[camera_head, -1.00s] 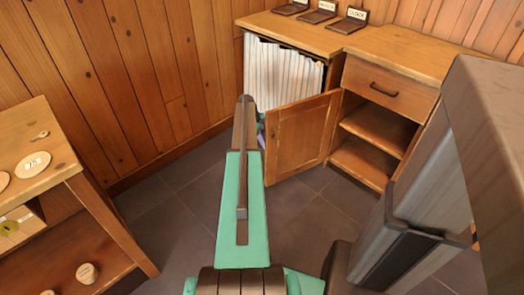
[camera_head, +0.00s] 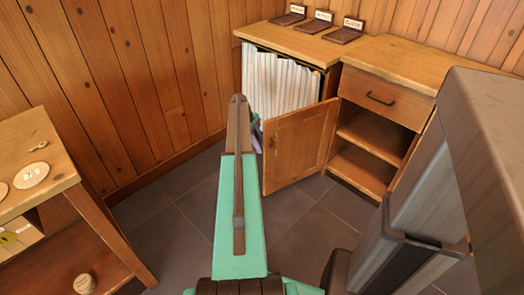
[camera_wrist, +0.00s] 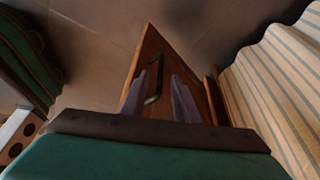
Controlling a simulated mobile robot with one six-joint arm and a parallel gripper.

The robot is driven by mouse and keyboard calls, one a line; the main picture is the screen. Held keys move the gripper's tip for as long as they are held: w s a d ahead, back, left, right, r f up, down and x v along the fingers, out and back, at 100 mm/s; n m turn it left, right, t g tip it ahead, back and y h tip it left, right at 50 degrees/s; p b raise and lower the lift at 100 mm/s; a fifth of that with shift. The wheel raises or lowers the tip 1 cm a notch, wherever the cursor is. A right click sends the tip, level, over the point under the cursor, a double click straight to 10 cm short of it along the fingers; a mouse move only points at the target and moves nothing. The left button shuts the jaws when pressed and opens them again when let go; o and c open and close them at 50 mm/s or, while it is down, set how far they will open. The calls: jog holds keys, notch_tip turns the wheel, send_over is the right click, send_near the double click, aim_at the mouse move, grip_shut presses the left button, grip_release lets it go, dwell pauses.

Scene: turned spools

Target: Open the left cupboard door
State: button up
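The left cupboard door (camera_head: 300,146) is a wooden panel standing wide open, swung out from the cupboard front. The open compartment behind it shows pale striped contents (camera_head: 285,84). In the wrist view the door (camera_wrist: 148,52) carries a dark bar handle (camera_wrist: 155,84). My gripper (camera_wrist: 160,98) has two purple fingers spread apart, one on each side of the handle in this view. Whether they touch the handle or door is unclear. In the head view my arm hides most of the gripper (camera_head: 257,135), beside the door's free edge.
To the right are a drawer (camera_head: 381,97) with a dark handle and open shelves (camera_head: 376,138). Several labelled dark stands, including one at the right (camera_head: 343,35), sit on the cupboard top. A wooden table (camera_head: 55,178) stands at left. Tiled floor between is clear.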

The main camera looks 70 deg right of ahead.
jog(key=v, duration=0.8)
jog(key=shift+w+r+p, duration=0.15)
jog(key=shift+r+p, duration=0.05)
jog(key=shift+p, duration=0.25)
jog(key=w+a+f+n+p, duration=0.2)
jog(key=w+a+f+n, duration=0.25)
jog(key=a, duration=0.65)
jog(key=w+a+f+n+p, duration=0.2)
jog(key=w+a+f+n, duration=0.15)
jog(key=w+a, duration=0.45)
jog(key=w+a+f+n+p, duration=0.25)
jog(key=a+n, duration=0.25)
jog(key=a, duration=0.8)
jog(key=a+f+n+p, duration=0.3)
jog(key=a+n, duration=0.5)
jog(key=a, duration=1.2)
jog(key=s+a+r+n+p, duration=0.1)
jog(key=s+a+n+p, duration=0.2)
jog(key=s+a+n, duration=0.4)
jog(key=s+a+r+n+g+p, duration=0.1)
jog(key=s+a+n+p, duration=0.2)
jog(key=s+a+n, duration=0.5)
jog(key=shift+s+a, duration=2)
jog(key=shift+a, duration=3.8)
jog(key=shift+r, duration=0.15)
